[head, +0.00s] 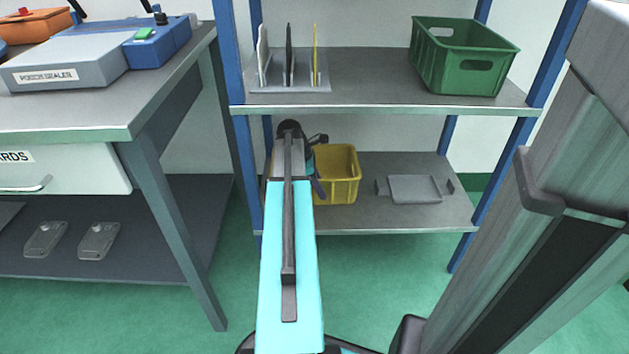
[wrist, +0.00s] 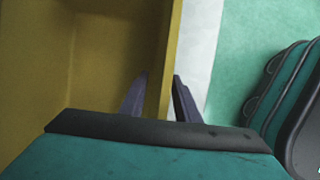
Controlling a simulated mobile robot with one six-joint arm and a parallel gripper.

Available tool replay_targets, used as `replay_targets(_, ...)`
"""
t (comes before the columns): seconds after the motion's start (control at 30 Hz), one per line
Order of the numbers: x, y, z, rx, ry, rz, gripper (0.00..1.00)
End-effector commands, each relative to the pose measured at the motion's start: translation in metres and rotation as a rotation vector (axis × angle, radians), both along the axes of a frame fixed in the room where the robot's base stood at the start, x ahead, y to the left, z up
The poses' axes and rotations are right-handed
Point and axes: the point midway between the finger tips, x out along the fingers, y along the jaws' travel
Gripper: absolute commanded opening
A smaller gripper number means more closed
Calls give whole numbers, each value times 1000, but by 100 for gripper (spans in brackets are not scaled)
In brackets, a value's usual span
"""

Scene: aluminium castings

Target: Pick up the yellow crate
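The yellow crate (head: 340,176) stands upright on the lower shelf of the rack, at its left part. My gripper (head: 314,168) is at the crate's left side, partly hidden behind my own arm in the head view. In the wrist view, the crate's wall (wrist: 161,85) runs between the two dark fingers of my gripper (wrist: 160,98). One finger is inside the crate and the other is outside. The part of the crate I see inside is empty.
A grey tray (head: 414,189) lies right of the crate on the lower shelf (head: 390,221). The upper shelf (head: 375,107) above holds a green crate (head: 462,58) and a rack of upright plates (head: 289,83). A workbench (head: 95,122) stands left.

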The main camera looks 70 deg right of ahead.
Motion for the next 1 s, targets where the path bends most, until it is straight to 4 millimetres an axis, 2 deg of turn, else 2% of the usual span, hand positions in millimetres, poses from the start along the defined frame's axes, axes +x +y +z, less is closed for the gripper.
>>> replay_targets(0.37,1,0,0,0,0,1,29)
replay_targets(0.4,1,0,0,0,0,1,27)
replay_targets(0.57,1,0,1,0,0,1,0)
replay_targets(1.0,1,0,1,-2,0,2,0)
